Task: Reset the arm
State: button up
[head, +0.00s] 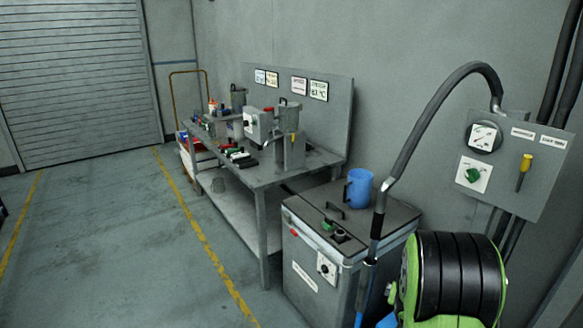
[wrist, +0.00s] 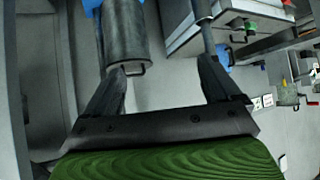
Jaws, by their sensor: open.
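My gripper (wrist: 162,66) shows in the wrist view with its two dark fingers spread wide apart. No object is gripped between the fingertips, and grey floor or wall shows through the gap. A grey cylinder (wrist: 126,38) appears behind the left finger, and a dark rod runs down behind the right one. I cannot tell how far they are from the fingers. The gripper's fingers cannot be made out in the head view.
A grey workbench (head: 262,178) with several tools stands against the wall. A grey cabinet (head: 318,278) bears a blue mug (head: 358,188). A thick hose (head: 425,128) arches from a wall box (head: 530,150). Open floor (head: 110,255) lies to the left.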

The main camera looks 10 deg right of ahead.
jog(key=s+a+r+n+y, duration=0.2)
jog(key=s+a+r, duration=0.2)
jog(key=a+r, duration=0.6)
jog(key=s+a+r+n+g+y+p, duration=0.1)
jog(key=s+a+r+n+y, duration=0.1)
jog(key=s+a, duration=0.5)
jog(key=s+a+r+n+g+y+p, duration=0.1)
jog(key=s+a+r+n, duration=0.2)
jog(key=s, duration=1)
jog(key=a+r, duration=0.3)
jog(key=shift+s+a+r+n+y+p, duration=0.15)
jog(key=shift+a+n+y+p, duration=0.25)
